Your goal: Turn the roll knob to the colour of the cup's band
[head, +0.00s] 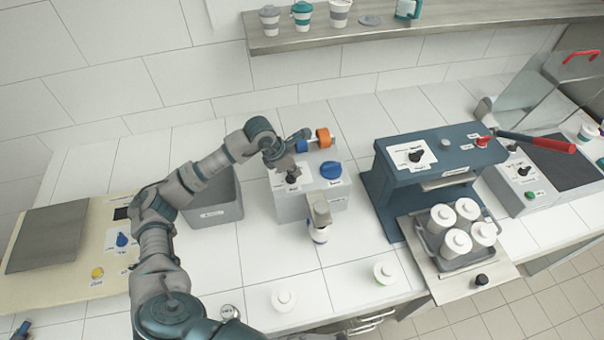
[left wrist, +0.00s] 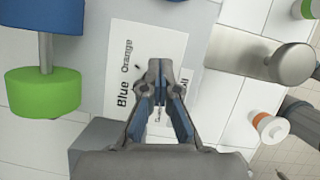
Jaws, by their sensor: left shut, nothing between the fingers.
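The filler machine (head: 312,207) stands mid-counter. A dark knob (head: 293,178) on its sloped front sits just below my left gripper (head: 285,163). In the left wrist view, my gripper (left wrist: 159,72) is shut and empty over a label plate (left wrist: 125,30) reading "Blue" and "Orange". Another word is partly covered, and the knob is hidden behind the fingers; contact cannot be told. Orange (head: 323,137) and blue (head: 301,145) rolls sit behind; a green roll (left wrist: 42,92) shows in the wrist view.
A larger blue knob (head: 331,170) is right of the dark knob. A grey bin (head: 218,205) stands left, a blue press (head: 425,180) right.

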